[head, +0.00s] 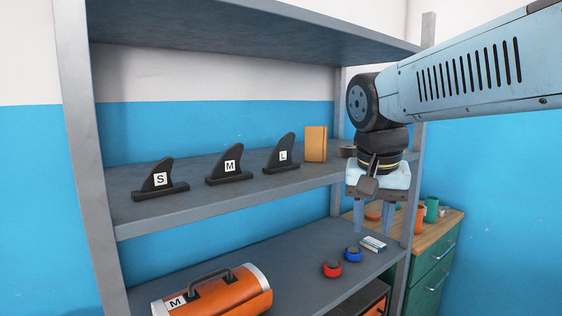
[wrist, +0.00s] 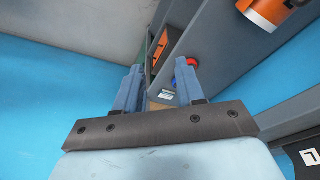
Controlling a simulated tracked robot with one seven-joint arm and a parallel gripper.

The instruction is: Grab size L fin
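The black fin labelled L (head: 284,155) stands upright on the grey middle shelf, to the right of the fin labelled M (head: 230,168) and the fin labelled S (head: 160,180). In the wrist view, part of the L fin (wrist: 305,155) shows at the lower right edge, outside the fingers. My gripper (head: 373,220) hangs pointing down at the right end of the shelf unit, to the right of the L fin and apart from it. In the wrist view my gripper (wrist: 160,85) has its fingers spread with nothing held between them.
A tan block (head: 316,143) stands just right of the L fin. The shelf's right post (head: 413,190) is close to my gripper. Below lie an orange case (head: 220,297), a red roll (head: 332,268) and a blue roll (head: 353,254). A green cabinet (head: 434,275) stands at right.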

